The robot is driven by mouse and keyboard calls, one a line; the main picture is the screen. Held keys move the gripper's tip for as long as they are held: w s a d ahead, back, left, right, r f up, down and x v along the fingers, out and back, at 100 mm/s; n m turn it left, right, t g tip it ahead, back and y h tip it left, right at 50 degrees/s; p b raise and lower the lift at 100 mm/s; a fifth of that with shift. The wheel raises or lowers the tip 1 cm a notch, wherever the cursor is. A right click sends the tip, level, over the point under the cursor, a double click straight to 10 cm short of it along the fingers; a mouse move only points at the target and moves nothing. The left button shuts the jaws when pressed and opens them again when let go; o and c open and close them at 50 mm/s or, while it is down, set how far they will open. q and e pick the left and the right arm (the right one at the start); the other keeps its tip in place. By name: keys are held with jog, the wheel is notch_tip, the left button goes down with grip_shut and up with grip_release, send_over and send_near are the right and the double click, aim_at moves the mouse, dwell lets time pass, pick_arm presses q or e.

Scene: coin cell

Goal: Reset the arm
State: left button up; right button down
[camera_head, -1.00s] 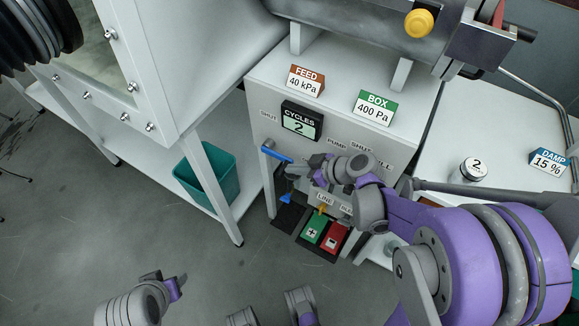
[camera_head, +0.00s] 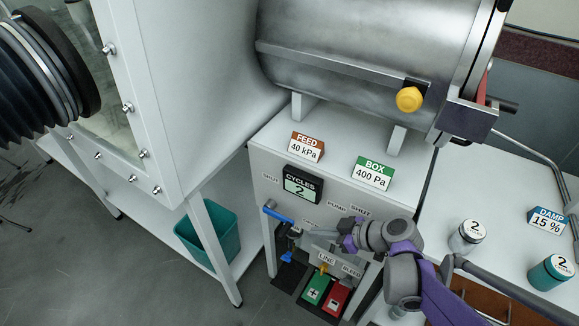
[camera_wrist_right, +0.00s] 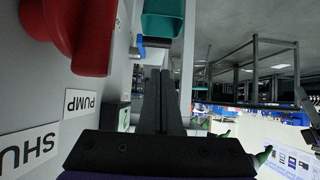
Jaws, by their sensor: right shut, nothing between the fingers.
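My right gripper (camera_head: 300,236) is at the front panel of the white cabinet (camera_head: 262,160), in front of the valve labels. Its fingers point left, toward the blue lever handle (camera_head: 278,214). In the right wrist view the two dark fingers (camera_wrist_right: 163,85) are together with nothing between them. I cannot tell whether they touch the panel. A red knob (camera_wrist_right: 75,35) is beside the fingers there, above the PUMP label (camera_wrist_right: 80,103). My left gripper is out of view.
A steel cylinder (camera_head: 350,60) lies on top of the cabinet. Green (camera_head: 315,290) and red (camera_head: 336,298) pedals sit below my right gripper. A teal bin (camera_head: 212,238) stands at left. The right table holds a jar (camera_head: 467,237) and a teal-sided jar (camera_head: 551,271).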

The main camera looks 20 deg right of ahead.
jog(key=s+a+r+m+g+h+p, duration=0.1)
jog(key=s+a+r+m+h+p, duration=0.1)
jog(key=s+r+p, duration=0.3)
jog(key=s+a+r+m+g+h+p, duration=0.2)
jog(key=s+a+r+m+h+p, duration=0.1)
jog(key=s+r+m+h+p, duration=0.1)
jog(key=shift+s+a+r+m+h+p, duration=0.3)
jog(key=shift+s+r+m+p, duration=0.3)
jog(key=shift+s+m, duration=0.25)
